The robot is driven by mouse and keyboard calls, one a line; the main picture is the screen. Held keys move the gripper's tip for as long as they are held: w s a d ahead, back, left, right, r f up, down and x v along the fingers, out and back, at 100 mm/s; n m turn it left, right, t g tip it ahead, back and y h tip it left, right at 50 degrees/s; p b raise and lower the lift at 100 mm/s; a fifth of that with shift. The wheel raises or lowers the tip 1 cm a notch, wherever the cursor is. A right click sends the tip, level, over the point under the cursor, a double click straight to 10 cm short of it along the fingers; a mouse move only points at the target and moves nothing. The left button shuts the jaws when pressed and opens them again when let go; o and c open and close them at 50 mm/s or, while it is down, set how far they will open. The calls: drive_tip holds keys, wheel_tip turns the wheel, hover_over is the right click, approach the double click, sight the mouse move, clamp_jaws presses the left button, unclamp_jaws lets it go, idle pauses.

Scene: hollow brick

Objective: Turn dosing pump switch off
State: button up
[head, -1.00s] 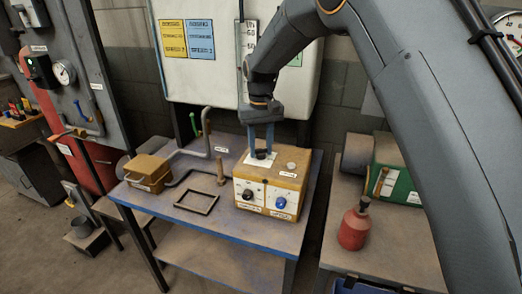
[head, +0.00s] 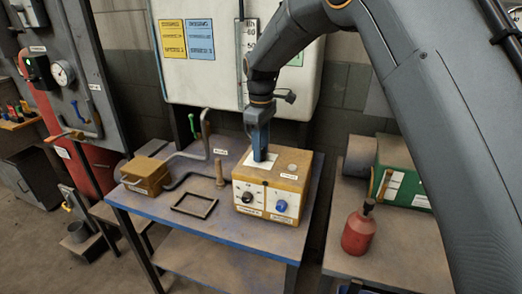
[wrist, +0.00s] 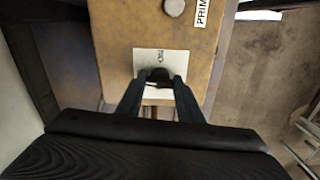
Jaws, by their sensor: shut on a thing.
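The dosing pump is a worn yellow box (head: 296,186) on the blue-edged table, with a black knob (head: 247,196) and a blue knob (head: 281,205) on its white front panels. On its top is a white plate, which fills the middle of the wrist view (wrist: 145,60), with a small black switch (wrist: 158,75) on it. My gripper (head: 259,157) points down at this plate. In the wrist view its two fingers (wrist: 159,88) are closed on the switch from either side. The fingers hide the switch in the head view.
A round grey button (head: 292,168) sits beside the plate on the box top. A dark rectangular frame (head: 194,204), a wooden peg (head: 219,173) and a smaller yellow box (head: 146,174) are on the table to the left. A red bottle (head: 358,232) stands on the right-hand table.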

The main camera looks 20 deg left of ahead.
drive_tip(key=shift+n, duration=0.5)
drive_tip(key=o, duration=1.1)
drive_tip(key=shift+c, duration=0.2)
drive_tip(key=shift+r, duration=0.1)
drive_tip(key=shift+r+b, duration=1.2)
drive_tip(key=shift+r, duration=2.6)
